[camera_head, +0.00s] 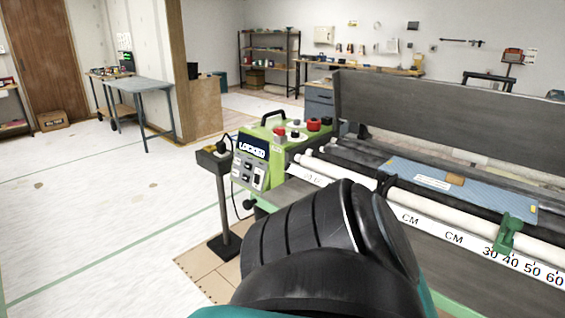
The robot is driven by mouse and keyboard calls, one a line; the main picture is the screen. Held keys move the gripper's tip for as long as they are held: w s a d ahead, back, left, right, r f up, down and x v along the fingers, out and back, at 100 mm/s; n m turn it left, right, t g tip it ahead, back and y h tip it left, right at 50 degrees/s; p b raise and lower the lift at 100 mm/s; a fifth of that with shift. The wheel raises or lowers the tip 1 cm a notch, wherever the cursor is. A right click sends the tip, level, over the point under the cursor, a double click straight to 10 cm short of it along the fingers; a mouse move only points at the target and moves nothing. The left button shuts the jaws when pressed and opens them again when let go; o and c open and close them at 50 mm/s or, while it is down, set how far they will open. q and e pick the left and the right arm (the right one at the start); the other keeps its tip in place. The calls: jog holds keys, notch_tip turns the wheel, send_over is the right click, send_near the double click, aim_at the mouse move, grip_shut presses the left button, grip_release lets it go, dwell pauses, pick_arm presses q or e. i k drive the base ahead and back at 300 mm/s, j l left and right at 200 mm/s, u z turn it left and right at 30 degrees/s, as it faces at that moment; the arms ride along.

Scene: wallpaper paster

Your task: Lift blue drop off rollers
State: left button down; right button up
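The blue drop (485,200) is a blue patterned sheet lying on the paster machine at the right. A white label (432,182) and a small brown piece (455,179) lie on it. The white rollers (440,211) run along the machine beside the sheet's near edge. Whether the sheet touches them is hard to tell. A black and teal link of my own arm fills the lower middle and hides part of the machine's front. Neither gripper shows in this view.
A green control box (263,165) reading "LOCKED" stands at the machine's left end, beside a post (224,200). A green clamp (507,236) sits by the centimetre scale (455,238). A dark panel (450,115) rises behind. The floor at left is open.

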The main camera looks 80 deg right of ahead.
aim_at(499, 200)
jog(key=z, duration=1.5)
